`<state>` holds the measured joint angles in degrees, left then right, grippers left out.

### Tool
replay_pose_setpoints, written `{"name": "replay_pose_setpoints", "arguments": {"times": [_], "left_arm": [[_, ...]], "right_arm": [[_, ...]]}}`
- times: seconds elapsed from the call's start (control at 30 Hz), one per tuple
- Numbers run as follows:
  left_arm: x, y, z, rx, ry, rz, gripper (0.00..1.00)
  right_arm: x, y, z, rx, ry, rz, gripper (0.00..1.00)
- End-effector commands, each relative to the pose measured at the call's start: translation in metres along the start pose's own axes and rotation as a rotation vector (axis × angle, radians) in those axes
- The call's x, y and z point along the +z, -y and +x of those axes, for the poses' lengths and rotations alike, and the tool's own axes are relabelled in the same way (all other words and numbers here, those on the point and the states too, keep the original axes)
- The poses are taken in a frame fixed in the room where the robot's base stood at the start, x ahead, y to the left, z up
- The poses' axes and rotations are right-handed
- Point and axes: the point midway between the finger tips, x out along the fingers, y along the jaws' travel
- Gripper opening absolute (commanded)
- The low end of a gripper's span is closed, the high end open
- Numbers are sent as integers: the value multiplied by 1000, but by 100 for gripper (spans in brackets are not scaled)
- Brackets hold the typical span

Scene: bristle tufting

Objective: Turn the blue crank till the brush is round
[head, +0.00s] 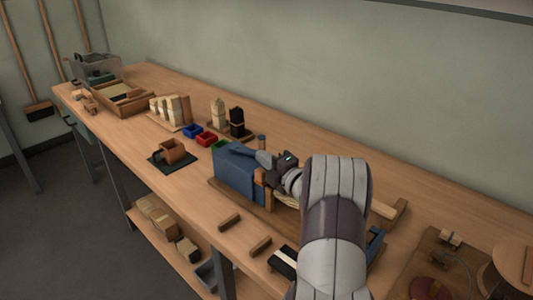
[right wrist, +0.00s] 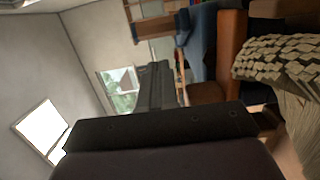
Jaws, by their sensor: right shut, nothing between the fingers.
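A blue machine housing (head: 236,176) stands on a wooden base near the middle of the bench. My right gripper (head: 268,171) is at its right side, close to a brown wooden part, and is shut with nothing held. In the right wrist view its dark fingers (right wrist: 157,88) point up the picture. Beside them are a blue part (right wrist: 201,45), a brown wooden piece (right wrist: 229,48) and a mass of tan bristles (right wrist: 275,65) with uneven, blocky ends. The blue crank cannot be picked out clearly; my arm and gripper cover part of the machine. My left gripper is out of view.
A brown mug-like holder (head: 172,152) sits on a dark mat to the left. Blue (head: 192,131) and red (head: 207,139) bins, and a rack of tan bristle bundles (head: 171,108), stand behind. Wooden blocks (head: 230,222) lie at the front edge. The back right bench is mostly clear.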

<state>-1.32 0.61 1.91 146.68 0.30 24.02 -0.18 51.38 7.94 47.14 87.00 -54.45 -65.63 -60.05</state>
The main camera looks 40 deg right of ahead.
Motion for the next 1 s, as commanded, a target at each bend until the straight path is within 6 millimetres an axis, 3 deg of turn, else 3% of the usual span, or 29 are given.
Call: {"name": "replay_pose_setpoints", "arguments": {"times": [0.3, 1.0], "left_arm": [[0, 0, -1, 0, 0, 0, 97], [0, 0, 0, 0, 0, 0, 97]], "right_arm": [[20, 0, 19, 0, 0, 1, 0], [28, 0, 20, 0, -68, 1, 0]]}}
